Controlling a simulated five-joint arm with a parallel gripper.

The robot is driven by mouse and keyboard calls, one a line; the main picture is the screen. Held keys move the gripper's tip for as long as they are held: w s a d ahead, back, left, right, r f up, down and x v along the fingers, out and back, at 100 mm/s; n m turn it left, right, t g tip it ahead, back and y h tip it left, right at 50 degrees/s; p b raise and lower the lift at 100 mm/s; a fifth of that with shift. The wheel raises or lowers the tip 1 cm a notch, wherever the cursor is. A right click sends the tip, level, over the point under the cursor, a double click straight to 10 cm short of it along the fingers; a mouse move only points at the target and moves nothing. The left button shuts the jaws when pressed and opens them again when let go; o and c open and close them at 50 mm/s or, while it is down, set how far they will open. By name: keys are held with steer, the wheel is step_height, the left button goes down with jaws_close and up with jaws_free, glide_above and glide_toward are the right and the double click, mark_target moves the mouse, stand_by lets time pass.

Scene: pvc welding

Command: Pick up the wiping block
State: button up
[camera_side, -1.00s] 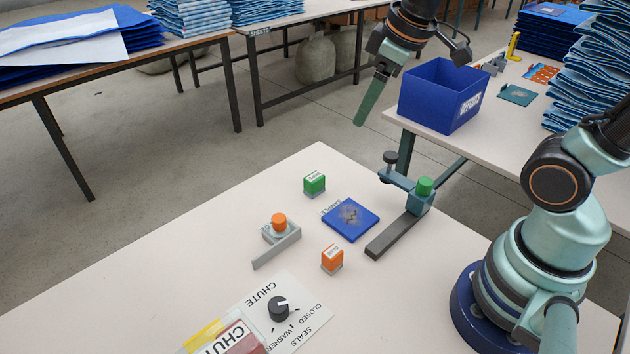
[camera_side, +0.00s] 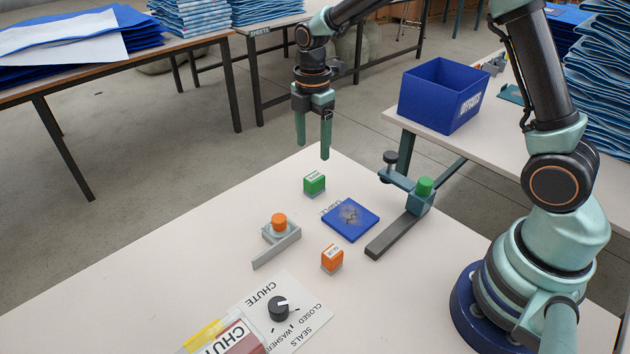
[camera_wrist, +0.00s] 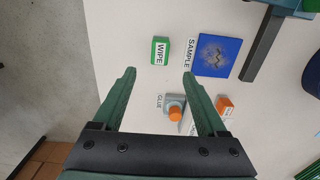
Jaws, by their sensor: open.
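The wiping block is a small green block with a white label (camera_side: 314,184) on the table, left of the blue sample square; its label reads "WIPE" in the wrist view (camera_wrist: 160,51). My gripper (camera_side: 313,152) is above the table's far corner, pointing down, over and behind the green block and apart from it. In the wrist view my two green fingers (camera_wrist: 159,75) are spread with nothing between them, and the block lies beyond the fingertips, between their lines.
The blue sample square (camera_side: 350,219) lies right of the block. An orange-topped grey fixture (camera_side: 280,230), an orange glue block (camera_side: 332,259) and a clamp with a green knob (camera_side: 421,195) stand nearby. A blue offcuts bin (camera_side: 430,100) is on another table.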

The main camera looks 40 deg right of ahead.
mark_target(313, 177)
step_height(313, 177, down, 11)
steer(key=shift+r, duration=0.15)
jaws_close()
stand_by(0.5)
